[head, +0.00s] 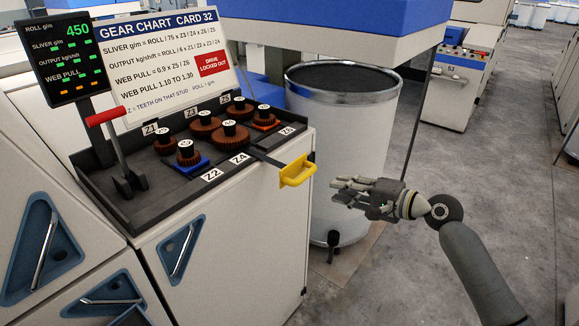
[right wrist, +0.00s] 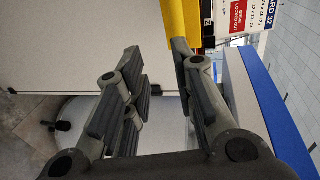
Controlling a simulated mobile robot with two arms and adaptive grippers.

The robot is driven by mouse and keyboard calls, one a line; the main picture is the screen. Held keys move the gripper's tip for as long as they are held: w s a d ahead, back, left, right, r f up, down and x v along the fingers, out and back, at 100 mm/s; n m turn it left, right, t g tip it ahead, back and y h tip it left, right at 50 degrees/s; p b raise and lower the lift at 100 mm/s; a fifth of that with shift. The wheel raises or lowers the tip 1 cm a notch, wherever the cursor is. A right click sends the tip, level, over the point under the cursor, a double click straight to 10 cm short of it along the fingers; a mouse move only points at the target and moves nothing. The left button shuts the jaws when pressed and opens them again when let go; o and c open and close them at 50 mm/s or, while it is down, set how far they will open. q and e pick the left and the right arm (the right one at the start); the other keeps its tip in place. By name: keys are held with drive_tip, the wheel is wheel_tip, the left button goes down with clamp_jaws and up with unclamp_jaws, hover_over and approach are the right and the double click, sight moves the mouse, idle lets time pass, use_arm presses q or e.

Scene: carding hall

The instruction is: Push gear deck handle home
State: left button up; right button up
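The yellow gear deck handle (head: 297,172) stands out from the front right of the gear cabinet, on a dark bar (head: 265,157) running from the dark gear deck (head: 130,207). The deck carries several brown gears (head: 230,135) on black-topped studs. My right gripper (head: 342,190) is to the right of the handle, slightly lower in the picture, and apart from it in the head view. In the right wrist view its fingers are spread with nothing between them, and the yellow handle (right wrist: 182,15) shows beyond the right finger's tip. My left gripper is out of view.
A red-gripped lever (head: 106,117) stands at the deck's left end. A gear chart board (head: 160,65) and dark display (head: 62,58) stand behind. A large white can (head: 345,150) is beside the cabinet. The floor at right (head: 480,190) is clear.

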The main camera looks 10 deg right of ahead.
sight(309, 175)
drive_tip(key=shift+y, duration=0.3)
drive_tip(key=p+x, duration=0.1)
drive_tip(key=x, duration=0.2)
drive_tip(key=r+p+x, duration=0.1)
drive_tip(key=x, duration=0.3)
drive_tip(key=a+r+p+x, duration=0.1)
drive_tip(key=x, duration=0.2)
drive_tip(key=shift+a+r, duration=0.1)
drive_tip(key=shift+a, duration=0.15)
drive_tip(key=shift+w, duration=0.1)
drive_tip(key=shift+c, duration=0.8)
clamp_jaws()
